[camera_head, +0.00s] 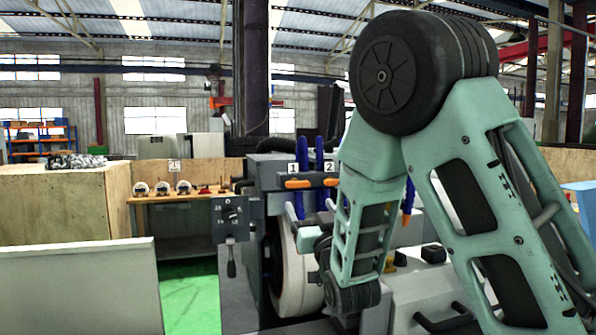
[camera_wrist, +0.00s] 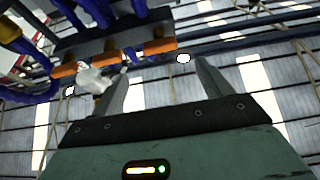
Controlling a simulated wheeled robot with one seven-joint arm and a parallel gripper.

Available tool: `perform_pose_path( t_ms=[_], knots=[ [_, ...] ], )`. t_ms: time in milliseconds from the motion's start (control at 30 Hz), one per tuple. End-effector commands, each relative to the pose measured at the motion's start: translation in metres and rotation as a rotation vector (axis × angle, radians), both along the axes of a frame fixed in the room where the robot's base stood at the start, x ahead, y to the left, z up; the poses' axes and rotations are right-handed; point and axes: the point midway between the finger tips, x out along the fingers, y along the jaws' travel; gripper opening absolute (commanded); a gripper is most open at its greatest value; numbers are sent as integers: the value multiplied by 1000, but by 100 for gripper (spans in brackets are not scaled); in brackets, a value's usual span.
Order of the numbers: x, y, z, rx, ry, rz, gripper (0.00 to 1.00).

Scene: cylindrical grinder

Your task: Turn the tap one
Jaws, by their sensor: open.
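Tap one is an orange handle (camera_head: 297,183) under the label 1 on the grey machine, in the head view. A second orange handle (camera_head: 330,182) under the label 2 is just right of it, partly close behind my arm. The wrist view looks up at several orange handles, one at upper middle (camera_wrist: 160,46) and others to its left; which is tap one I cannot tell there. My gripper (camera_wrist: 160,72) is open with nothing between its fingers, below these handles in that picture. Contact with a handle is not visible. In the head view my arm largely hides the gripper.
Blue hoses (camera_head: 319,155) rise beside the handles. A large pale grinding wheel (camera_head: 290,275) sits below them, with a grey control box (camera_head: 231,218) to its left. A wooden bench (camera_head: 180,197) and a pale panel (camera_head: 80,290) stand left. Green floor (camera_head: 190,300) between them is clear.

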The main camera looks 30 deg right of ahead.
Motion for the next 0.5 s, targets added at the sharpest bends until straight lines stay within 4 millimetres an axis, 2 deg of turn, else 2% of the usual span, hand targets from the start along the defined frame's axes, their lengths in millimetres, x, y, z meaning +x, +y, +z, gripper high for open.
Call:
perform_pose_path(
  t_ms=[33,300,500],
  knots=[
    [11,-2,9,-1,1,0,78],
    [61,-12,31,-2,0,-1,78],
    [89,-18,41,0,0,1,78]
  ],
)
